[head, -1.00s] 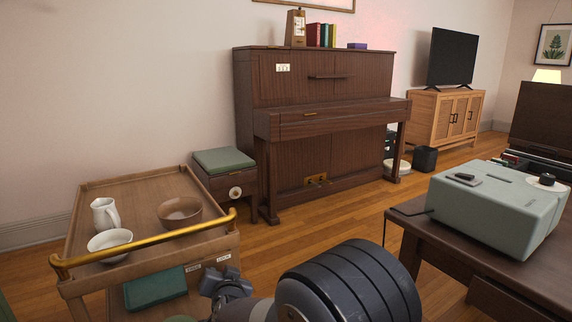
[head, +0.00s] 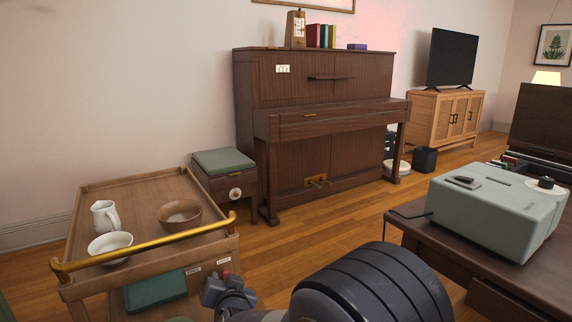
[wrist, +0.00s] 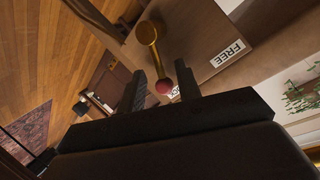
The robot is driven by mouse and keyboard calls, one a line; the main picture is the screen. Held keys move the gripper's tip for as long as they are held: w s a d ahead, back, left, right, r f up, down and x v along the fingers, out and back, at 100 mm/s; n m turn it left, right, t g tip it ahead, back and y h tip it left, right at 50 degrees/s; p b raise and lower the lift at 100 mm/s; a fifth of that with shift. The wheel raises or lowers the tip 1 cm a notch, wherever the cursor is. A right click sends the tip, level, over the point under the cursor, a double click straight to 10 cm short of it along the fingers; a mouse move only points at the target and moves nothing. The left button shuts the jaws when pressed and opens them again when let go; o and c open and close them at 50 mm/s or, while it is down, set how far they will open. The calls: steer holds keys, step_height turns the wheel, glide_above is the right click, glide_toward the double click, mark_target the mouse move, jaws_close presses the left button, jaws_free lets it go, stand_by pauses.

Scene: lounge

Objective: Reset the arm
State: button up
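My gripper (wrist: 160,68) shows in the wrist view with its two dark fingers apart. A small red round thing (wrist: 163,87) appears between the fingers, with a gap on both sides. I cannot tell what it is or how far off it lies. A small red spot (head: 226,273) also shows in the head view beside my grey arm links, at the trolley's near right corner. My fingers cannot be made out in the head view. My arm reaches up from the bottom edge there.
A wooden trolley (head: 150,191) with a brass rail (head: 150,245) stands close at left, holding a white jug (head: 104,216), a white bowl (head: 110,246) and a brown bowl (head: 180,213). A dark table (head: 425,240) with a grey-green device (head: 497,210) stands right. Floor shows between.

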steer(key=x, duration=0.3)
steer(key=shift+w+f+b, duration=0.2)
steer(key=shift+b, duration=0.2)
steer(key=shift+a+r+n+t+h+p, duration=0.3)
steer(key=shift+a+r+n+t+p, duration=0.15)
steer(key=shift+n+p, duration=0.7)
steer(key=shift+s, duration=0.1)
